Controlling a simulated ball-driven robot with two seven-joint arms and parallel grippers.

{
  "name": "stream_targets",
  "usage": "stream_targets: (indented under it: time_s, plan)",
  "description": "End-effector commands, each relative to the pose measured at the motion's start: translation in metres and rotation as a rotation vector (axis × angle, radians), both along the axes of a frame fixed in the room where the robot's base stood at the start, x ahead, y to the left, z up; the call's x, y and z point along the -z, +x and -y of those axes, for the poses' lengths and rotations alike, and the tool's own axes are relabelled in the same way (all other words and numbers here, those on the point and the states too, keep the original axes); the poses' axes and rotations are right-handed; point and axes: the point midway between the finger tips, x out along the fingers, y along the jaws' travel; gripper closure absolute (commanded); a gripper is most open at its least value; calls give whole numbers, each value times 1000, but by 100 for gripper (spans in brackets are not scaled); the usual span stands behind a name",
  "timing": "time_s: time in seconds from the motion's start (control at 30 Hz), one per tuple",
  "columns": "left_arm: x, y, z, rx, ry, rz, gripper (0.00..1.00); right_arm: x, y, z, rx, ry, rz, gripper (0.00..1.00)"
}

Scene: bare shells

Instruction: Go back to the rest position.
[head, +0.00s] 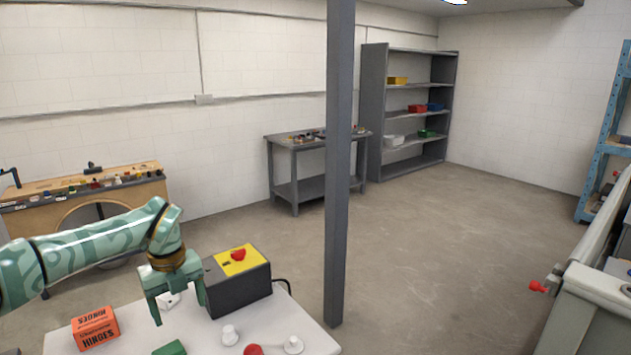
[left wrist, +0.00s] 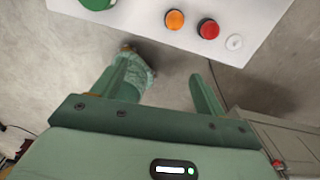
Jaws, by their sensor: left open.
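My left gripper (head: 180,312) is at the lower left of the head view, above the left part of a white table (head: 132,318). Its fingers point down, are apart and hold nothing. In the left wrist view the open left gripper (left wrist: 162,68) has a clear gap between its fingers, with grey floor and the table edge beyond them. A small white object (head: 168,299) shows between the fingers in the head view; I cannot tell how far behind them it lies. My right gripper is in neither view.
A dark box with yellow top and red button (head: 240,292) stands just right of my left gripper. A grey post (head: 338,200) rises beyond; open floor lies right.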

Motion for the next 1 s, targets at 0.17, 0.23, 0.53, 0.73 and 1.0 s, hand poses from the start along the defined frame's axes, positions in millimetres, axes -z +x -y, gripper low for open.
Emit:
stream_targets:
  time_s: [0.17,0.23,0.53,0.73,1.0]
  plan:
    - [22,-3,22,36,-88,-11,27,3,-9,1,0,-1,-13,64]
    - [31,-4,32,48,-126,-13,27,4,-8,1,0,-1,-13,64]
    - [85,-14,96,102,-405,-15,27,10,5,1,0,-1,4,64]
    - [148,-31,169,35,-785,27,27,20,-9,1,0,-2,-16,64]
    - [317,-72,178,-788,-1199,267,27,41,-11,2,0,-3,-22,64]
